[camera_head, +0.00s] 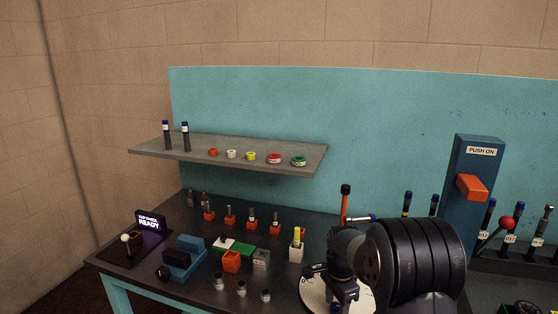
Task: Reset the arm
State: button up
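My arm reaches in from the lower right, with a thick black ribbed section in front. My gripper (335,287) is at its end, low in the picture over a white round disc (308,294) on the dark bench (188,290). The fingers are small, dark and partly hidden by my arm, so I cannot tell whether they are open or hold anything.
A grey shelf (225,163) with coloured rings and two dark hose fittings hangs on the teal panel (370,125). Fittings, blocks and a blue fixture (182,258) crowd the bench. A lit display (150,223) stands at left. A blue "PUSH ON" post (462,215) stands right.

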jog(key=n, duration=0.4)
jog(key=shift+r, duration=0.2)
jog(key=n, duration=0.4)
jog(key=shift+n, duration=0.4)
jog(key=n, duration=0.4)
jog(key=shift+n, duration=0.4)
jog(key=n, duration=0.4)
jog(key=shift+p, duration=0.3)
jog(key=shift+r, duration=0.85)
